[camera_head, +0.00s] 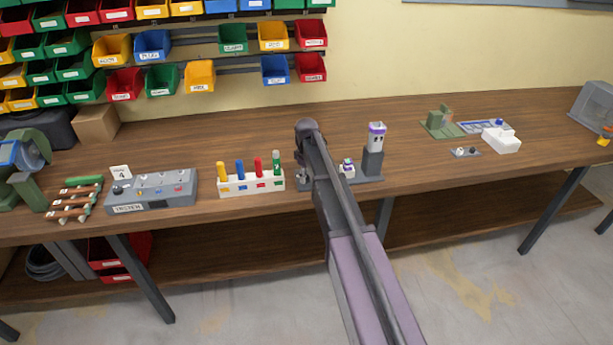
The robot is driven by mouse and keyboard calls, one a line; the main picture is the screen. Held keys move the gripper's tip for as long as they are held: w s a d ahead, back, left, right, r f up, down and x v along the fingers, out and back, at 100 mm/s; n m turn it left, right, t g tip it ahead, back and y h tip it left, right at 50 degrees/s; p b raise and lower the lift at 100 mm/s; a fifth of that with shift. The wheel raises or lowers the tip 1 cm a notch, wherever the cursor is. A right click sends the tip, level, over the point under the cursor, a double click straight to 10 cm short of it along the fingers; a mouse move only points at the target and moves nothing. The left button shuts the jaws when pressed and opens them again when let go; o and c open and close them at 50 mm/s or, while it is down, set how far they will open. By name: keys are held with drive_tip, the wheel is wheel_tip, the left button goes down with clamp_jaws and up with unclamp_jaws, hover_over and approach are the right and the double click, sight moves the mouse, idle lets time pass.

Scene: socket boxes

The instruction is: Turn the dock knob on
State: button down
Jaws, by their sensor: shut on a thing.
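The dock (368,180) is a grey base on the bench with an upright grey post at its right. A white and purple piece (376,137) sits on top of the post. A small white and purple part (347,168) stands on the base. My arm comes in from the lower right and crosses in front of the dock's left part. My gripper (302,165) points down at the dock's left end, mostly hidden by my arm. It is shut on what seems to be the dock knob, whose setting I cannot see.
Left of the dock stand a white rack (250,182) of coloured cylinders and a grey tester box (152,192). Green and white parts (502,141) lie on the right. Bare bench lies behind the dock. Coloured bins (200,76) hang on the wall.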

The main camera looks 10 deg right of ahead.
drive_tip(key=shift+m, duration=0.4)
drive_tip(key=m, duration=1.1)
drive_tip(key=shift+s, duration=0.1)
idle(0.3)
drive_tip(key=shift+c, duration=1.5)
unclamp_jaws()
drive_tip(key=shift+n, duration=0.4)
